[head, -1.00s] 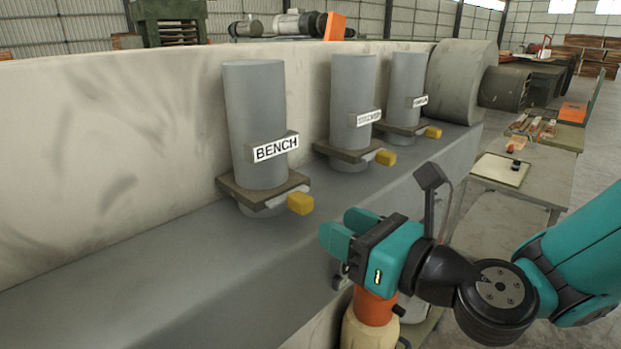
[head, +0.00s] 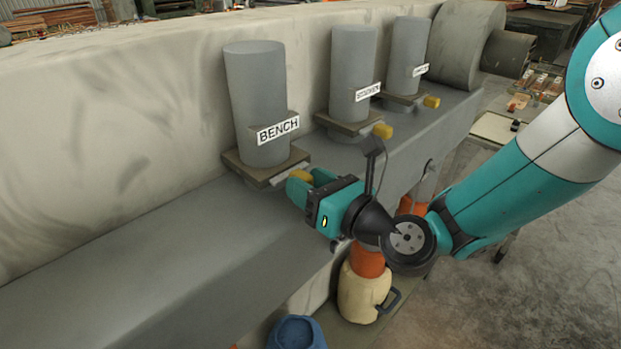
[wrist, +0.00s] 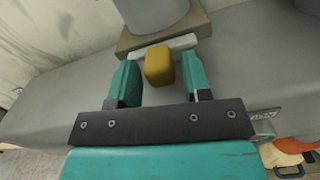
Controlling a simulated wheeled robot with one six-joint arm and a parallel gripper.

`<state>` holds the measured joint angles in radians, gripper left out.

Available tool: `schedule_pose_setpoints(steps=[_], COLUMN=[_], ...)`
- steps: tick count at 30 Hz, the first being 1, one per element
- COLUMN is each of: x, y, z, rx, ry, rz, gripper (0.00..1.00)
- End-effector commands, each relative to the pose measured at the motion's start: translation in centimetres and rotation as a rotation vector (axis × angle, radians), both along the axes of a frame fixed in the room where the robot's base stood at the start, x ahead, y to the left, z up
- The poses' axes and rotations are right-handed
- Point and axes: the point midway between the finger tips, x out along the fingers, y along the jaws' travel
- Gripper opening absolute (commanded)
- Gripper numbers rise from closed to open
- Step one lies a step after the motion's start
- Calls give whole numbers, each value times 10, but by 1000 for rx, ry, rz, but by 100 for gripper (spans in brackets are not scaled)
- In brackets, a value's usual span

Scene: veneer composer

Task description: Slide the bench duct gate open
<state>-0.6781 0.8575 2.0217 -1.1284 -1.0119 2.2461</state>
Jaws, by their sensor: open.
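The bench duct (head: 257,95) is a grey upright cylinder with a white BENCH label (head: 278,130), standing on the grey ledge. Its gate is a flat plate in a brown frame (head: 238,167) at the duct's foot, with a yellow handle (head: 300,176). My gripper (head: 312,184) is at the handle and partly hides it in the head view. In the wrist view the yellow handle (wrist: 159,66) sits between the two teal fingers of my open gripper (wrist: 160,80), with a gap on each side. The pale gate plate (wrist: 160,47) shows just beyond it.
Two similar ducts, the nearer one (head: 353,70) and the farther one (head: 409,55), stand to the right with their own yellow handles. A pale wall (head: 120,130) rises behind. A cream jug (head: 362,292) and a blue object (head: 296,332) are below the ledge.

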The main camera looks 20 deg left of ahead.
Motion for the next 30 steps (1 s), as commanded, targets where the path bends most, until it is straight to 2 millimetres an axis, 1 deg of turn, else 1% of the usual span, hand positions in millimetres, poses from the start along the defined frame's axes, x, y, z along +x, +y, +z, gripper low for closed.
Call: schedule_pose_setpoints(steps=[3, 4, 5, 6, 8, 14, 30], x=[0, 0, 0, 0, 0, 0, -4], y=[0, 0, 0, 0, 0, -1, -11], z=[0, 0, 0, 0, 0, -1, -1], rx=[0, 0, 0, 0, -1, -1, 0], ry=[0, 0, 0, 0, 0, 0, 2], rz=[0, 0, 0, 0, 0, 0, 0], gripper=[45, 42, 36, 26, 13, 13, 13])
